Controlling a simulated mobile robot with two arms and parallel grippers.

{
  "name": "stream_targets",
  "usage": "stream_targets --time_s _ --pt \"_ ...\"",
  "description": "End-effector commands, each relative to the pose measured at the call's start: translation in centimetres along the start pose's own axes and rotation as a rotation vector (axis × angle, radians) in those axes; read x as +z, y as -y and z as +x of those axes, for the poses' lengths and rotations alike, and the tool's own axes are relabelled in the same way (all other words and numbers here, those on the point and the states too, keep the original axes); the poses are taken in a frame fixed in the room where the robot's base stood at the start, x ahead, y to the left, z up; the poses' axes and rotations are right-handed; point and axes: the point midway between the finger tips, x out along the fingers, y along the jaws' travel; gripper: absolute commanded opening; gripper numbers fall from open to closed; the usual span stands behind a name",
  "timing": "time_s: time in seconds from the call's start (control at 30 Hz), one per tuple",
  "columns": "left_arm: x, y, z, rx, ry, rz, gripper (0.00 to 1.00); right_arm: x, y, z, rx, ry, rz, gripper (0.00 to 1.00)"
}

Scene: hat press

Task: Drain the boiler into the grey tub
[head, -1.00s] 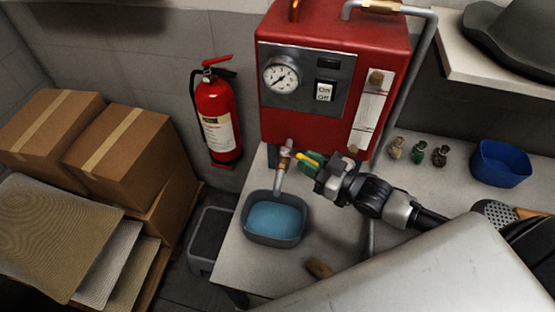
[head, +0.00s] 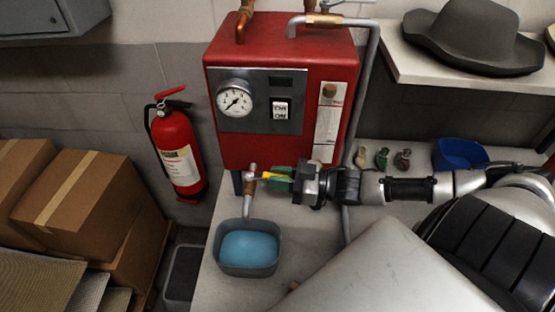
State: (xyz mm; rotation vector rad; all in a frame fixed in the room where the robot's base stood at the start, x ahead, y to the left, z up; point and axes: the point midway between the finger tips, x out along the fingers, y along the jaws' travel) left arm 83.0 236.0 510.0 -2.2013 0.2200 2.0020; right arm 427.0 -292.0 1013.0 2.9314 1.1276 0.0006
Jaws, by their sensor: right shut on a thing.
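The red boiler (head: 230,152) stands at the back of the bench, with a pressure gauge (head: 235,102) and an ON/OFF switch (head: 280,110) on its front. Its brass drain valve (head: 249,184) sits low at the left, with the spout pointing down over the grey tub (head: 247,271). Blue water (head: 249,247) stands in the tub. I cannot tell whether water is running from the spout. My right gripper (head: 282,178) comes from the right and is shut on the yellow valve handle (head: 271,177), whose grip is partly hidden by the green-tipped fingers. My left gripper is out of view.
A hat (head: 474,35) rests on a shelf above. A fire extinguisher (head: 176,150) hangs at left, near cardboard boxes (head: 80,205). A grey bin (head: 182,275) stands on the floor.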

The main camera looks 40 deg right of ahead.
Motion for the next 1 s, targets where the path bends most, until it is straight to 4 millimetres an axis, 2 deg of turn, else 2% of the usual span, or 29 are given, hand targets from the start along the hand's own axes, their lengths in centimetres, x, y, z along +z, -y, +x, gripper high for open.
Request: stream_targets --time_s 0.03,0.07,0.2,0.5,0.63,1.0 --pt "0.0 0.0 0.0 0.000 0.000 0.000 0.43 0.1 0.0 0.0 0.001 0.003 0.000 0.00" --pt "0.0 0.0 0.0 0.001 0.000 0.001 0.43 0.1 0.0 0.0 0.001 0.003 0.000 0.22" --pt "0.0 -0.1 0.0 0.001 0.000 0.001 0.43 0.1 0.0 0.0 0.001 0.002 0.000 0.43" --pt "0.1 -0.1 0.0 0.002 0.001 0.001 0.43 0.0 0.0 -0.1 0.001 0.001 0.001 0.45" --pt "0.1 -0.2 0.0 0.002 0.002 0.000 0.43 0.1 0.1 -0.7 0.001 0.003 0.002 0.45" --pt "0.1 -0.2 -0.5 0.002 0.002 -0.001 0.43 0.1 0.1 -5.3 0.000 0.008 0.003 0.45"
